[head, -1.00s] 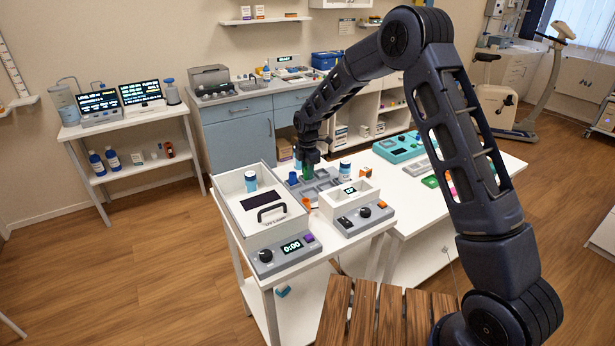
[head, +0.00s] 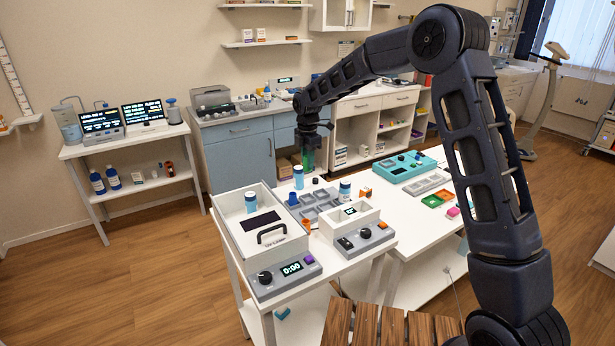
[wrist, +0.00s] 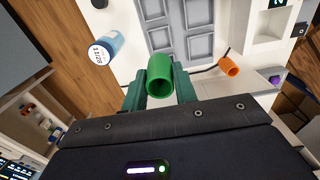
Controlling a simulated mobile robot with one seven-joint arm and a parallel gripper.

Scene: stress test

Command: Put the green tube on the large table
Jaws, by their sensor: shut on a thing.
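The green tube (head: 308,160) hangs upright from my gripper (head: 309,148) in the head view, above the grey compartment tray (head: 327,196). In the wrist view the tube (wrist: 160,76) shows its open round end between the two green fingers of my gripper (wrist: 160,88), which are shut on it. The tray also shows below it in the wrist view (wrist: 178,45). A white table (head: 405,220) stretches to the right; I cannot tell for certain whether it is the large table.
A UV box (head: 240,212) and a small device (head: 352,222) stand in front of the tray. A white-and-blue bottle (head: 345,190) and an orange tube (head: 306,226) are close by. A teal rack (head: 405,166) and coloured trays occupy the right table, with bare patches between.

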